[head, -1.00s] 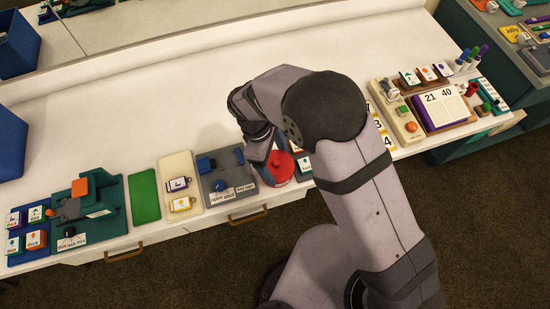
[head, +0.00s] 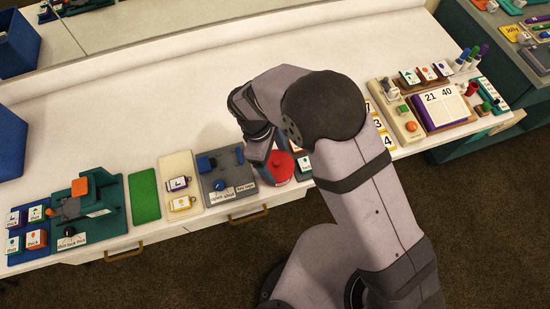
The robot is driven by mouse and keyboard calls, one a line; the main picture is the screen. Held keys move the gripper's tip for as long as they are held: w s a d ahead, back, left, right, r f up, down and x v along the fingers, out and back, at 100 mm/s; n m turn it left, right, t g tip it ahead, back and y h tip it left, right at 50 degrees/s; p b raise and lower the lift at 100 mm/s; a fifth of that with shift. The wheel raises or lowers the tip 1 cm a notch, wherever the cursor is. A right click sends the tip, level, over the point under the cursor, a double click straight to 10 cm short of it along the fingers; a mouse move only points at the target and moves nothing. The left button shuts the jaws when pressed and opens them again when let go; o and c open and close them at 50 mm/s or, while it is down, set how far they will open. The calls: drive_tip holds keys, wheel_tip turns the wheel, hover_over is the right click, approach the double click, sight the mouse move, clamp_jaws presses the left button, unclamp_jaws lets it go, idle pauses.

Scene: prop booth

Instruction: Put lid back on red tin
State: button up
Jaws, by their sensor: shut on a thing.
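The red tin (head: 278,176) stands near the front edge of the white counter, just right of the grey board with blue parts. Its round red top, which looks like the lid (head: 281,163), shows beside my gripper. My gripper (head: 264,153) points down at the left and back of the tin, with its fingers at the red top. It is shut on the lid. My wrist and arm hide the far side of the tin, so I cannot tell whether the lid sits flat on the rim.
The grey board (head: 228,180) is close on the left, with a cream board (head: 181,165) and a green mat (head: 144,196) beyond. Number cards (head: 378,124) lie to the right behind my arm. The counter behind the row is clear.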

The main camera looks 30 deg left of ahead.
idle(0.3)
drive_tip(key=o, duration=1)
drive_tip(key=shift+o, duration=0.2)
drive_tip(key=shift+r, duration=0.1)
drive_tip(key=shift+r+p, duration=2.95)
drive_tip(key=shift+r, duration=0.45)
